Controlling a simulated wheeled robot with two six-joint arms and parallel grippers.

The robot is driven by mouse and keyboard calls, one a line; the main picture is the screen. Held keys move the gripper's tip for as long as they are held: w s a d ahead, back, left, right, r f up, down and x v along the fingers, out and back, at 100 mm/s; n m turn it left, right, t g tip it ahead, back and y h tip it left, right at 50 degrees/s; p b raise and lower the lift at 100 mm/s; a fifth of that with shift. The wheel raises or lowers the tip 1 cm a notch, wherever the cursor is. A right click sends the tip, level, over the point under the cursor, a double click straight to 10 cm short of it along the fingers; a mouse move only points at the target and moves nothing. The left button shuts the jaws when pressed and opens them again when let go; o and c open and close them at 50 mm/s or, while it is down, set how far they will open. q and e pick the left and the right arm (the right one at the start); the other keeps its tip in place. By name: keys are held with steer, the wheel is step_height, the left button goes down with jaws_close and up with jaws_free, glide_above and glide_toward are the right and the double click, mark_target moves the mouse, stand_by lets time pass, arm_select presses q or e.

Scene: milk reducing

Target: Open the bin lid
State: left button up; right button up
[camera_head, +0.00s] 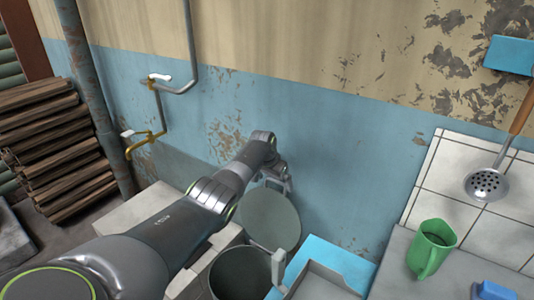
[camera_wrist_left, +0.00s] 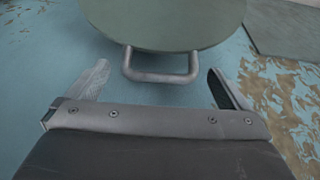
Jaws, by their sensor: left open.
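The grey-green round bin lid (camera_head: 270,218) stands raised, tilted up near the blue wall behind the open bin (camera_head: 240,274). The bin's dark inside shows from above. My left gripper (camera_head: 282,182) is at the lid's upper edge, partly hidden by its own wrist. In the left wrist view the lid (camera_wrist_left: 165,22) fills the top, with its metal loop handle (camera_wrist_left: 160,78) below its edge. My left gripper (camera_wrist_left: 158,70) is open, one finger on each side of the handle and apart from it. My right gripper is not in view.
A blue and white box-like unit (camera_head: 325,272) stands right of the bin. A green mug (camera_head: 431,248) and a blue object (camera_head: 492,291) sit on the counter at right. A skimmer (camera_head: 487,184) hangs on the tiles. Pipes (camera_head: 160,100) and stacked wood (camera_head: 58,150) are at left.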

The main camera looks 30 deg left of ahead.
arm_select(q)
steer(key=p+v, duration=0.1)
steer(key=v, duration=1.4)
steer(key=shift+s+r+p, duration=0.15)
steer(key=shift+r+p, duration=0.15)
steer(key=shift+p, duration=0.05)
